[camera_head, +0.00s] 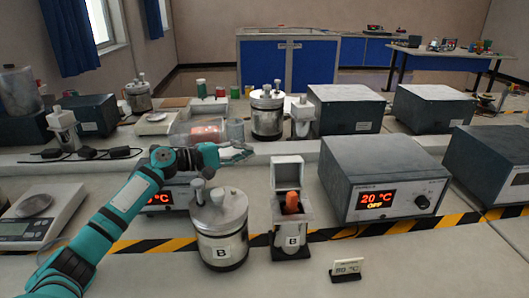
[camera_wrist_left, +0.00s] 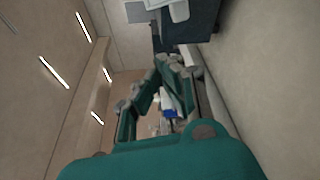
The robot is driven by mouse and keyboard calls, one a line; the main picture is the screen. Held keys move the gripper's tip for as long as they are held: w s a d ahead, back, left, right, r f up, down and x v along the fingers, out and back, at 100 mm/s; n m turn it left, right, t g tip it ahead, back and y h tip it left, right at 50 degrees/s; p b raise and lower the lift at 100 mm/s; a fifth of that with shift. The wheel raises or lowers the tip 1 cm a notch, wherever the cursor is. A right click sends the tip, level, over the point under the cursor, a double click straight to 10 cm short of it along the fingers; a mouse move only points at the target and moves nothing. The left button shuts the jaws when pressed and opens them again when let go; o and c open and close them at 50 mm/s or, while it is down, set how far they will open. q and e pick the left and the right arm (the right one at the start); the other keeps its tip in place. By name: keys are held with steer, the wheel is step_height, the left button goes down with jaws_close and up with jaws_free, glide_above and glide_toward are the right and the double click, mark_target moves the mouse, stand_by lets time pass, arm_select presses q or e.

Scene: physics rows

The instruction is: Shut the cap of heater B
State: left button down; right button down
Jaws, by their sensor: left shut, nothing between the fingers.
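Heater B (camera_head: 291,241) is a small light-grey block marked B at the front middle of the bench. Its cap (camera_head: 288,173) stands open, raised upright at the back of the block. An orange-topped item (camera_head: 291,203) sits in its opening. My left gripper (camera_head: 248,152) is to the left of and behind the raised cap, apart from it, pointing right. It is shut and empty. Its fingers also show in the left wrist view (camera_wrist_left: 172,84), where heater B cannot be made out. My right gripper is not in view.
A metal pot (camera_head: 222,243) marked B stands just left of heater B. A control box (camera_head: 374,182) reading 20 °C OFF stands to the right. A small temperature sign (camera_head: 347,268) stands in front. A balance (camera_head: 38,212) is at the left. The front right bench is clear.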

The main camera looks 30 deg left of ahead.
arm_select(q)
steer(key=shift+w+d+r+p, duration=0.1)
steer(key=shift+w+d+p, duration=0.25)
steer(key=shift+d, duration=0.6)
steer(key=shift+w+d+r+p, duration=0.15)
steer(key=shift+d+p, duration=0.3)
steer(key=shift+d, duration=0.45)
steer(key=shift+w+d+p, duration=0.35)
steer(key=shift+d+p, duration=0.05)
steer(key=shift+d, duration=0.55)
steer(key=s+d+r+m+b, duration=0.1)
steer(key=s+d+r+m+t+b, duration=0.1)
steer(key=s+r, duration=0.1)
steer(key=shift+m, duration=0.4)
steer(key=shift+w, duration=0.15)
step_height(320, 180, up, 10)
